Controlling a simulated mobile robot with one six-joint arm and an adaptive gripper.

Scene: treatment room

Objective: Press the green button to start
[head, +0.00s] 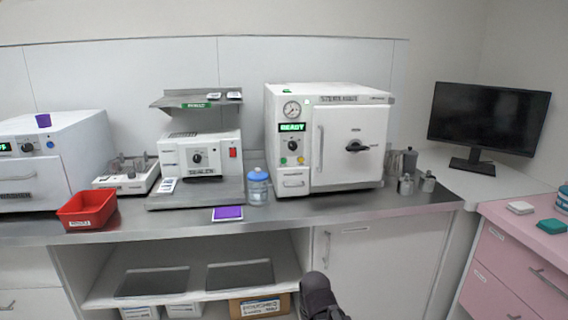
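A white sterilizer (350,150) stands on the steel counter, its door shut with a dark handle. Its left panel has a round gauge (291,110), a lit green READY display (291,127) and a dark knob (292,145). A small green button (283,161) sits below the knob, with a yellowish one (300,160) to its right. A dark part of my arm, perhaps my gripper (318,292), shows at the bottom edge, well below and in front of the sterilizer, touching nothing. Its fingers cannot be made out.
A blue-capped bottle (258,188) stands just left of the sterilizer, near a purple pad (227,213). The sealer (200,158) is farther left, then a red bin (87,210). Metal canisters (406,185) stand right. The counter before the sterilizer is clear.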

